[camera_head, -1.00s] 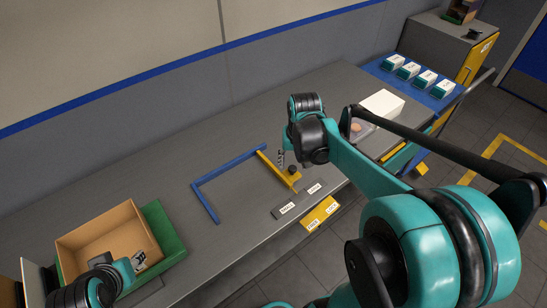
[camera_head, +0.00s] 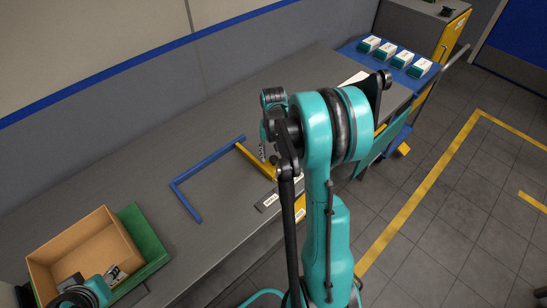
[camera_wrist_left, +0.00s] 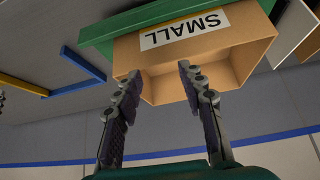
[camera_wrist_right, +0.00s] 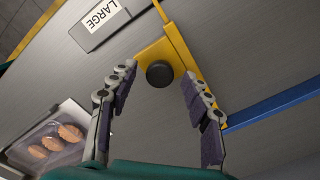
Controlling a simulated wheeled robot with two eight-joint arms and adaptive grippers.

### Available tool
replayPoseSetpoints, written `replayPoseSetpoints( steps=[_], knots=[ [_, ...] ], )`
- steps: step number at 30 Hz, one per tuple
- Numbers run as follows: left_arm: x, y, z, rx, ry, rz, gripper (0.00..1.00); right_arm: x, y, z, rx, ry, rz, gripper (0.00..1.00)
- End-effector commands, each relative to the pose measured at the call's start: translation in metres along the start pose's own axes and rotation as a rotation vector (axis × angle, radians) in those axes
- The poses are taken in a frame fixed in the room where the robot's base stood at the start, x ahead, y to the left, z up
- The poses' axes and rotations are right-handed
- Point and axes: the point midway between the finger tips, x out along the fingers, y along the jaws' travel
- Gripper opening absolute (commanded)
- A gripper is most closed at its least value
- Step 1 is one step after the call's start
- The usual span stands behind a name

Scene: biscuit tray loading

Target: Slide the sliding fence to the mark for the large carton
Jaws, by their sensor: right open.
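The yellow sliding fence (camera_head: 252,157) meets the far end of the blue frame (camera_head: 205,162) on the grey bench. Its black knob (camera_wrist_right: 160,73) shows in the right wrist view. My right gripper (camera_wrist_right: 158,80) is open, its fingers apart on either side of the knob in that view. In the head view my right arm hides much of that gripper and the fence's near end. The LARGE mark (camera_wrist_right: 100,18) lies on a dark plate beside the fence. My left gripper (camera_wrist_left: 157,78) is open and empty in front of the carton (camera_wrist_left: 220,45).
The open carton (camera_head: 70,243) sits on a green tray (camera_head: 143,238) at the bench's left. A clear tray of biscuits (camera_wrist_right: 52,142) shows in the right wrist view. Several small boxes (camera_head: 402,58) stand on a blue surface at the back right.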

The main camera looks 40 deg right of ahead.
Motion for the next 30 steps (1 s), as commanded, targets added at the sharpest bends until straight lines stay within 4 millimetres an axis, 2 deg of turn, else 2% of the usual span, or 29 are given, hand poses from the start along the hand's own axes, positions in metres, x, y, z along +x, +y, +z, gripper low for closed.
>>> replayPoseSetpoints(
  steps=[8,9,14,15,20,27,30],
  knots=[
    [0.001,0.0,0.0,0.0,0.0,0.0,0.4,0.003,0.0,0.0,0.0,0.0,0.0,0.49],
    [0.001,0.0,0.0,0.0,0.0,0.0,0.4,0.003,0.0,0.0,0.0,0.0,0.0,0.47],
    [0.001,0.0,0.0,0.0,0.0,0.0,0.4,0.003,0.0,0.0,0.0,0.0,0.0,0.04],
    [0.001,0.0,0.0,0.0,0.0,0.0,0.4,0.003,0.0,0.0,0.0,0.0,0.0,0.0],
    [0.001,0.0,0.0,0.0,0.0,0.0,0.4,0.003,0.001,-0.001,0.0,0.0,0.0,0.0],
    [0.001,0.0,0.0,0.0,0.0,0.0,0.4,0.003,0.025,-0.024,0.004,0.001,0.0,0.0],
    [0.001,0.0,0.0,0.0,0.0,0.0,0.4,0.003,0.029,-0.028,0.001,0.001,0.001,0.0]
  ],
)
